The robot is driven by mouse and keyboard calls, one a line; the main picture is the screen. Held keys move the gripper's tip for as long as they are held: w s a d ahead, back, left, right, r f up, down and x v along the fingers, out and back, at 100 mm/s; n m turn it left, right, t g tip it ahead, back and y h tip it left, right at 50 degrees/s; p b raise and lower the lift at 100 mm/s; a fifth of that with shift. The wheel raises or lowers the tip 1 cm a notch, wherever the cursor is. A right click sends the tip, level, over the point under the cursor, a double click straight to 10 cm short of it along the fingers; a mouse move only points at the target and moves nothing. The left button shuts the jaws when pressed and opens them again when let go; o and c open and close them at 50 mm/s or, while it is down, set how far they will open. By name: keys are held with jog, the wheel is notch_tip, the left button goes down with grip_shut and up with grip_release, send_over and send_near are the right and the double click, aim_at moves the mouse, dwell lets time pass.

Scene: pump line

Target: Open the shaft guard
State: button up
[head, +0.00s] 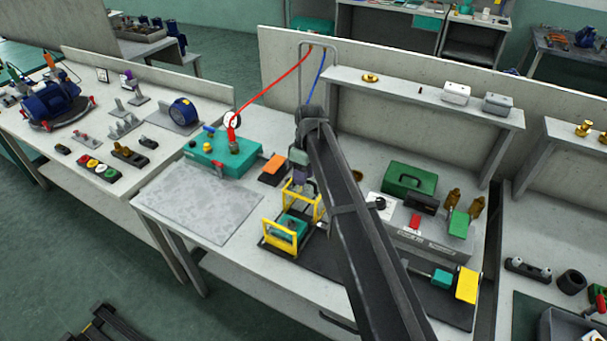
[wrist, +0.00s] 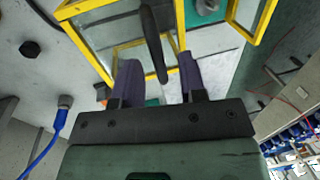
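The shaft guard (head: 284,236) is a yellow frame with clear panels on a dark base at the bench front, around a teal part (head: 292,226). In the wrist view its yellow frame (wrist: 88,48) fills the upper middle, with a dark bar-like handle (wrist: 153,42) across it. My gripper (head: 300,172) is above the guard's back side. In the wrist view its purple fingers (wrist: 160,64) are apart, one on each side of the handle's lower end, with gaps visible. I cannot tell how deep the handle sits between them. My arm hides part of the bench to the right.
A teal box (head: 222,154) with a gauge and red hose stands to the left behind the guard. An orange-topped block (head: 273,166) is close to my gripper. A green case (head: 408,180) stands to the right. The grey mat (head: 198,203) left of the guard is clear.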

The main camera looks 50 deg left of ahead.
notch_tip(320, 180, up, 11)
jog(key=w+p, duration=0.2)
jog(key=p, duration=0.8)
jog(key=shift+a+f+p, duration=0.2)
jog(key=shift+a+p, duration=0.1)
jog(key=shift+a, duration=0.15)
